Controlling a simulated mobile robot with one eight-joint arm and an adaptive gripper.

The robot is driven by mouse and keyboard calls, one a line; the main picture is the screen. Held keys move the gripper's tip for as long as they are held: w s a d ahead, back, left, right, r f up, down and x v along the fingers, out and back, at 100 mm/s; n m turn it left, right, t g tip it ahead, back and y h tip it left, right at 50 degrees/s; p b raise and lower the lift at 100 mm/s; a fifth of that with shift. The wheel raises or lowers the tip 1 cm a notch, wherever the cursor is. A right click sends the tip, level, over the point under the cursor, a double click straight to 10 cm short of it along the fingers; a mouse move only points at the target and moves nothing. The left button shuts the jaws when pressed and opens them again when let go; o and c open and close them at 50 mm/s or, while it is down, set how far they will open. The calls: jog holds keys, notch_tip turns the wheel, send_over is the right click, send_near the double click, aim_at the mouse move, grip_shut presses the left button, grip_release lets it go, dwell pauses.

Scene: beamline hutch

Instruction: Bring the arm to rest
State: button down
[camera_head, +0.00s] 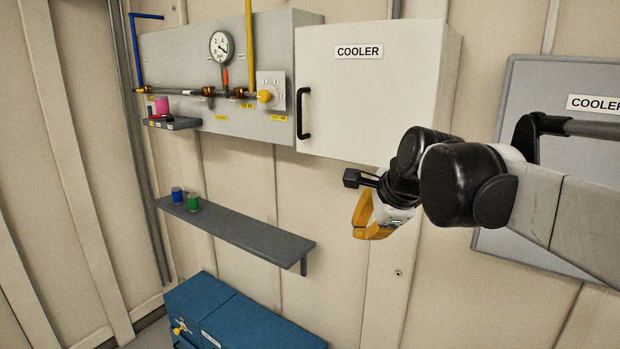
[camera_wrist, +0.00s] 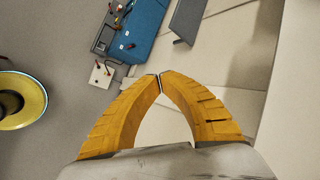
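My arm reaches in from the right in the head view, in front of the wall below the white cooler cabinet (camera_head: 375,95). My gripper (camera_head: 364,236) has orange fingers and hangs in free air to the right of the grey wall shelf (camera_head: 250,233). In the wrist view my gripper (camera_wrist: 160,76) has its two fingertips together, with an empty gap between the curved fingers behind them. It holds nothing.
A blue can (camera_head: 177,195) and a green can (camera_head: 193,202) stand on the shelf. A blue cabinet (camera_head: 240,318) is below. A gauge panel (camera_head: 180,60) hangs left of the cooler. A grey-framed panel (camera_head: 515,85) is behind my arm. A round yellow-rimmed object (camera_wrist: 35,105) shows at left.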

jog(key=s+d+f+n+h+b, duration=0.1)
jog(key=s+d+f+n+b, duration=0.2)
jog(key=f, duration=0.8)
jog(key=s+d+f+n+h+b, duration=0.1)
jog(key=s+d+f+n+b, duration=0.1)
jog(key=s+f+n+b, duration=0.6)
jog(key=s+d+f+n+b, duration=0.3)
jog(key=s+f+n+b, duration=0.2)
jog(key=s+f, duration=0.7)
notch_tip(320, 180, down, 4)
jog(key=shift+s+d+f+n+h+b, duration=0.15)
jog(key=shift+d+n+h+b, duration=0.2)
jog(key=shift+b, duration=0.2)
